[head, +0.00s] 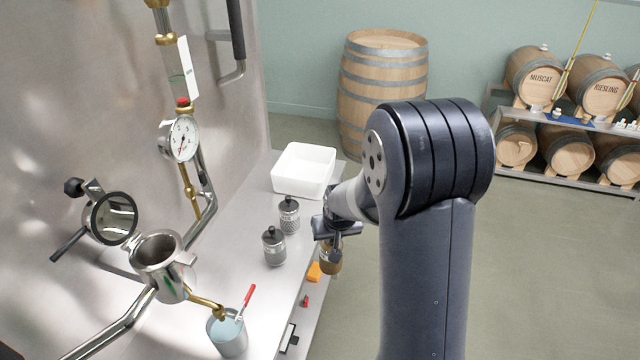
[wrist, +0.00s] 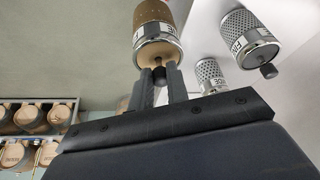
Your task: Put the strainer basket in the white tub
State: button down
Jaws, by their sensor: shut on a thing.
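My gripper (head: 334,238) is shut on the black knob of a strainer basket (head: 331,263) with a tan-brown body and a silver band. The basket hangs upright beyond the bench's right edge. In the wrist view, the fingers (wrist: 160,76) close on either side of the knob below the basket (wrist: 157,22). Its label is only partly visible. The white tub (head: 303,170) stands on the far end of the bench, behind and left of my gripper. Its visible inside looks empty; the wrist view does not clearly show it.
Two grey perforated canisters with black knobs, the nearer (head: 274,247) and farther (head: 289,215), stand on the steel bench between the gauge pipework and my gripper. A cup of bluish liquid (head: 228,333) and an open housing (head: 160,258) are nearer. The floor right of the bench is clear.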

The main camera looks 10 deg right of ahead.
aim_at(310, 177)
jog(key=i+l+u, duration=0.1)
jog(key=i+l, duration=0.15)
jog(key=i+l+u, duration=0.15)
jog(key=l, duration=0.3)
jog(key=i+l+u, duration=0.1)
jog(key=i+l, duration=0.15)
jog(key=l, duration=0.15)
